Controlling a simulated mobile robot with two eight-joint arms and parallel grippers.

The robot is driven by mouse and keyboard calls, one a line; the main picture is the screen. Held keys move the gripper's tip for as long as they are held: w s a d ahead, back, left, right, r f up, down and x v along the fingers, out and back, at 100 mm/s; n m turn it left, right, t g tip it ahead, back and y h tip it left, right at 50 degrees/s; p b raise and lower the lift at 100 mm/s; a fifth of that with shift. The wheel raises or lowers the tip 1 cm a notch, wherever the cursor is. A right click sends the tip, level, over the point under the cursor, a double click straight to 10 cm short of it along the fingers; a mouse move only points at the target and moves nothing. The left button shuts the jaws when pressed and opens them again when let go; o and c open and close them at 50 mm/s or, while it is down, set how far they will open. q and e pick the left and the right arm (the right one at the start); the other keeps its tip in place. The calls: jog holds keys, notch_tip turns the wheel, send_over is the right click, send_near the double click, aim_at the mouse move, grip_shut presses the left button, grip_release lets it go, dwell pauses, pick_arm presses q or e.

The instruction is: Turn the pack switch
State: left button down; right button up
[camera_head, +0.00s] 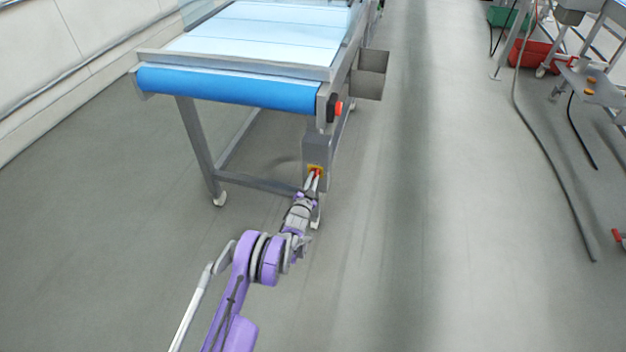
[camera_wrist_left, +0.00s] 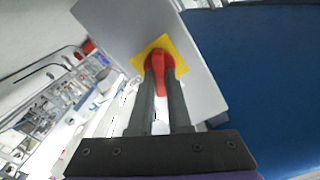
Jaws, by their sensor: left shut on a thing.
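The pack switch is a red handle on a yellow plate (camera_head: 314,168), on the front of a grey box (camera_head: 317,150) fixed to the conveyor's right front leg. In the left wrist view the red handle (camera_wrist_left: 158,66) sits on the yellow plate (camera_wrist_left: 180,66), on the grey box face (camera_wrist_left: 122,30). My left gripper (camera_head: 314,178) reaches up to the switch. In the left wrist view its two dark fingers (camera_wrist_left: 160,78) are shut on the red handle, one on each side. The handle's lower part lies between the fingers. My right gripper is in neither view.
The conveyor (camera_head: 228,88) with a blue belt end stands above the box. A red button (camera_head: 338,108) sits on its right corner. A hose (camera_head: 545,140) lies on the floor at right, near a steel stand (camera_head: 592,86). The floor between is clear.

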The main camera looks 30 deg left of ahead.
pick_arm(q)
jog(key=shift+f+m+b, duration=0.1)
jog(key=shift+m+b, duration=2.5)
jog(key=shift+m, duration=0.4)
jog(key=c, duration=0.9)
grip_release()
jog(key=shift+o, duration=0.2)
jog(key=shift+d, duration=0.1)
jog(key=p+v, duration=0.1)
jog(key=v, duration=0.9)
jog(key=shift+s+p, duration=0.4)
